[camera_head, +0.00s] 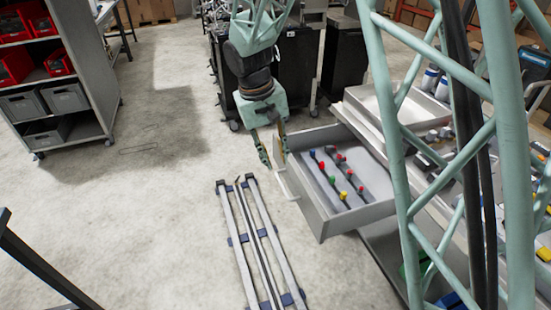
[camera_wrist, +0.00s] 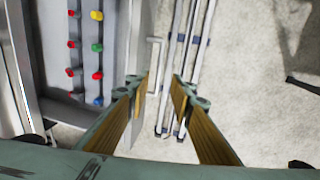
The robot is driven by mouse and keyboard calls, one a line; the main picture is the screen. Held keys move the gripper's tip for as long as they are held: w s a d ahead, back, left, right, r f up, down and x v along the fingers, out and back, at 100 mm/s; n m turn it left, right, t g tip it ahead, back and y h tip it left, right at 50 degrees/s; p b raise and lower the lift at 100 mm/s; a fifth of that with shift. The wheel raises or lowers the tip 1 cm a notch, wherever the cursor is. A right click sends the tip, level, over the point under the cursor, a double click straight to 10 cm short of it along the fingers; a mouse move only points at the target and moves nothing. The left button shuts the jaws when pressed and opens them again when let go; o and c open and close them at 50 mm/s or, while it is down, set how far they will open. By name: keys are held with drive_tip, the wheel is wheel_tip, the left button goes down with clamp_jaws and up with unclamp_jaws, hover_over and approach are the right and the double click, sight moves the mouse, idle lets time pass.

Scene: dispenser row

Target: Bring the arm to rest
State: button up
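My gripper (camera_head: 273,162) hangs at the end of my green arm, just off the front of an open grey drawer (camera_head: 325,222). Its two fingers are apart, with nothing held between them. In the wrist view the gripper (camera_wrist: 160,85) shows two tan-padded fingers spread apart, over the floor beside the drawer. The white drawer handle (camera_head: 287,186) is close below the fingertips. I cannot tell whether a finger touches it. The drawer holds two rows of small items with red, yellow, green and blue tops.
Floor rails (camera_head: 241,240) run below the gripper. A shelf with red and grey bins (camera_head: 62,97) stands at the left. Dark cabinets (camera_head: 343,60) stand behind the arm. A second open drawer (camera_head: 372,104) is farther back. The floor at left is mostly clear.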

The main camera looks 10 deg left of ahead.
drive_tip(key=shift+d+r, duration=0.1)
drive_tip(key=s+d+r+m+t+y, duration=0.1)
drive_tip(key=s+d+r, duration=0.6)
drive_tip(key=d+r, duration=0.25)
drive_tip(key=s+d+r+m, duration=0.1)
drive_tip(key=s+d+r, duration=0.65)
drive_tip(key=r, duration=0.25)
drive_tip(key=s+d+r+m, duration=0.1)
drive_tip(key=s+d+r, duration=0.1)
drive_tip(key=s, duration=0.6)
drive_tip(key=s+d+r+m+t, duration=0.1)
drive_tip(key=s+d+r, duration=0.1)
drive_tip(key=s+d, duration=0.3)
drive_tip(key=s+d+r+m+t+y, duration=0.1)
drive_tip(key=s+d, duration=0.3)
drive_tip(key=s, duration=0.8)
drive_tip(key=shift+r, duration=0.4)
idle(3.0)
